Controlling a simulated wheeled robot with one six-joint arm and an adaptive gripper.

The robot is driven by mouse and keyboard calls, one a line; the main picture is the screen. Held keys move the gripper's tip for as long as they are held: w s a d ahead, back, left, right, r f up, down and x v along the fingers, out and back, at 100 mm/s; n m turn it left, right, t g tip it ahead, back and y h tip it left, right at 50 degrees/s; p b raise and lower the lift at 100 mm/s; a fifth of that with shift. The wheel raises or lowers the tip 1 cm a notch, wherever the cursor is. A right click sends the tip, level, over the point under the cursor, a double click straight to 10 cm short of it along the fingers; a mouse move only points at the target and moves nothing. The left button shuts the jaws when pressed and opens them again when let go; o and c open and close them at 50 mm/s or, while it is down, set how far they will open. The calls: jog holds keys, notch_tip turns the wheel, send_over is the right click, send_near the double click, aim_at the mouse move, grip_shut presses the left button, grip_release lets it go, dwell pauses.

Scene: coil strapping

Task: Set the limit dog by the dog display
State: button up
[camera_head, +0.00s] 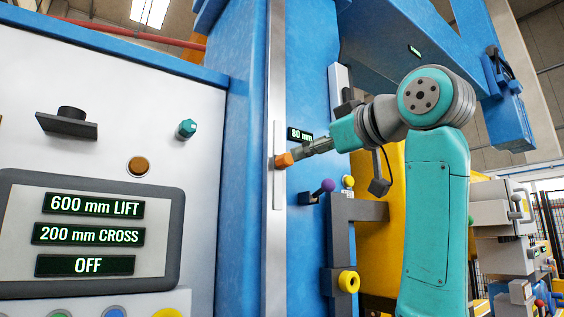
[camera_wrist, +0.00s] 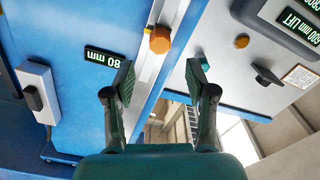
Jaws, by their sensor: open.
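The limit dog appears to be the orange knob (camera_head: 283,160) on a pale vertical rail (camera_head: 277,200) at the edge of the blue column. The orange knob also shows in the wrist view (camera_wrist: 160,40), ahead of my fingertips and roughly centred between them. The dog display (camera_head: 300,134) reads 80 mm, just above and right of the knob; it shows in the wrist view too (camera_wrist: 102,57). My gripper (camera_wrist: 160,80) is open and empty, fingers spread and pointing at the knob. In the head view my gripper (camera_head: 304,150) is close to the knob; touching cannot be told.
A panel at left (camera_head: 90,236) reads 600 mm LIFT, 200 mm CROSS and OFF. A grey box with a dark handle (camera_wrist: 38,95) is on the blue face.

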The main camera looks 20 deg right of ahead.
aim_at(290, 158)
jog(key=x, duration=0.9)
grip_shut()
